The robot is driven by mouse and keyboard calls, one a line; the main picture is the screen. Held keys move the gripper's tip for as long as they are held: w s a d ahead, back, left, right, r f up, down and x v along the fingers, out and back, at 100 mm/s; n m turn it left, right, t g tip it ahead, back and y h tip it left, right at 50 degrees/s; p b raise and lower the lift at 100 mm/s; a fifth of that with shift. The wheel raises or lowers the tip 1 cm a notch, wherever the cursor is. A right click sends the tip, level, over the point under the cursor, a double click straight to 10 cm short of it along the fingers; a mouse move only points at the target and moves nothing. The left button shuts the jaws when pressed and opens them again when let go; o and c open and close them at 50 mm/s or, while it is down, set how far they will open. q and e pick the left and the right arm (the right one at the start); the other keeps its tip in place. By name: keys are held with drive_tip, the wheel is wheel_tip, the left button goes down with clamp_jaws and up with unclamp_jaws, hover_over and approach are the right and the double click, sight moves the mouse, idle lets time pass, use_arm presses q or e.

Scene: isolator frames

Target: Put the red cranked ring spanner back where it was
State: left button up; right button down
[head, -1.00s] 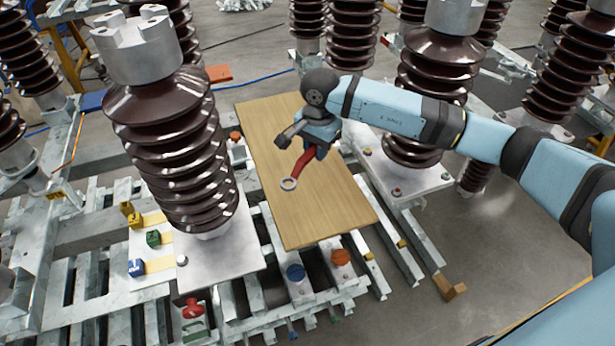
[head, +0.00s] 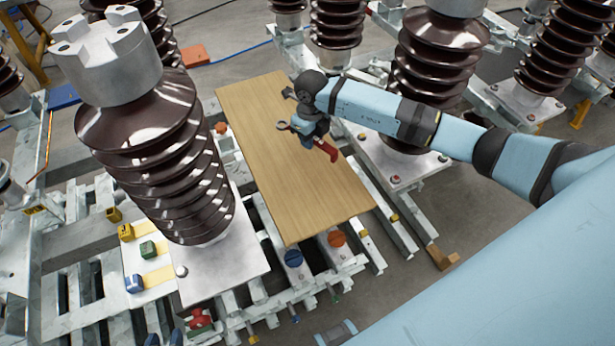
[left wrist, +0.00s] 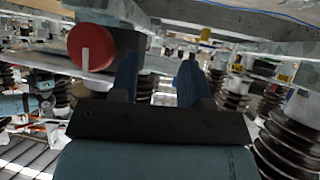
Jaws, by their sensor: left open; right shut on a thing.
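The red cranked ring spanner (head: 328,151) is in my right gripper (head: 309,136) in the head view. The gripper is shut around its middle. The red end points to the lower right, and the grey ring end sticks out to the left. Both are over the wooden board (head: 270,190); I cannot tell whether the spanner touches it. My left gripper (left wrist: 158,78) is open and empty in the left wrist view, with a red knob (left wrist: 91,47) beside its left finger. In the head view the left gripper is not clearly visible.
A tall brown ribbed insulator (head: 165,150) stands left of the board, another (head: 435,70) to its right. An orange knob (head: 337,239) and a blue knob (head: 293,258) sit at the board's near end. The rest of the board is bare.

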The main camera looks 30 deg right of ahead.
drive_tip(key=b, duration=0.6)
hover_over(310, 181)
wheel_tip(310, 181, down, 12)
drive_tip(key=shift+r, duration=0.25)
drive_tip(key=shift+f+b, duration=0.5)
drive_tip(key=shift+f, duration=0.35)
wheel_tip(310, 181, down, 4)
drive_tip(key=b, duration=0.3)
drive_tip(key=shift+r, duration=0.15)
drive_tip(key=c, duration=1.1)
unclamp_jaws()
drive_tip(key=shift+c, duration=0.2)
drive_tip(key=shift+o, duration=0.8)
use_arm(q)
wheel_tip(310, 181, down, 9)
drive_tip(key=shift+w+d+n+g, duration=0.3)
drive_tip(key=shift+w, duration=0.1)
